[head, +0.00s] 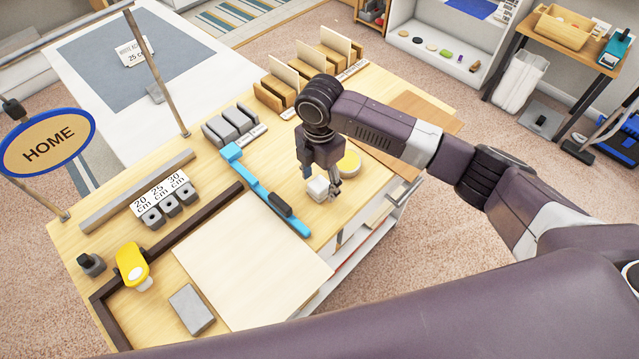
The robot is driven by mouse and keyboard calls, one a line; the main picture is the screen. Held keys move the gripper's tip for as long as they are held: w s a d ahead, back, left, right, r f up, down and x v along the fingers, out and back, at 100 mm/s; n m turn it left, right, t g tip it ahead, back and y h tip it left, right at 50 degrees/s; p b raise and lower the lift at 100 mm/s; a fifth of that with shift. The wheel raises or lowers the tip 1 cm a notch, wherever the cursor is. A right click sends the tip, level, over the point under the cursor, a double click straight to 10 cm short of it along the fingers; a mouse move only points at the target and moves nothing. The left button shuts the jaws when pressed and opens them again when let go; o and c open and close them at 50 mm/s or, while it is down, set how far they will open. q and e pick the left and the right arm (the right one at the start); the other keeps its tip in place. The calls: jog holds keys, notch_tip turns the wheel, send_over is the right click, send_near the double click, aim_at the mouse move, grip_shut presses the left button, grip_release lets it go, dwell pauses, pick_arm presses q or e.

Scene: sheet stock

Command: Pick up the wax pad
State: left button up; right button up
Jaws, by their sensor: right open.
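My right gripper (322,182) points down over the right part of the wooden table, with its fingers apart. A small white block (316,189) sits on the table right at its fingertips; I cannot tell whether they touch it. A round yellow disc with a pale rim (350,163) lies just behind and to the right of the gripper, partly hidden by it. The wax pad carries no readable label; it may be the yellow disc or the white block, and I cannot tell which. My left gripper is not in view.
A blue bar with a dark slider (262,190) lies left of the gripper. A pale sheet (245,262) covers the front of the table. Grey blocks (228,124) and wooden slotted holders (282,88) stand behind. A yellow tool (131,264) stands at left.

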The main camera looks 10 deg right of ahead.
aim_at(320, 184)
jog(key=shift+w+f, duration=0.2)
jog(key=shift+f, duration=1.15)
jog(key=shift+c, duration=1.1)
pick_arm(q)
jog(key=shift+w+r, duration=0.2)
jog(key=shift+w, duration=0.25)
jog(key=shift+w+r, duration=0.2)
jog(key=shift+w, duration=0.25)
pick_arm(e)
jog(key=c, duration=1)
jog(key=shift+r, duration=0.2)
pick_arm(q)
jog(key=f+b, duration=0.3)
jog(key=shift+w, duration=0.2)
pick_arm(e)
notch_tip(320, 184, up, 20)
jog(key=shift+f, duration=0.15)
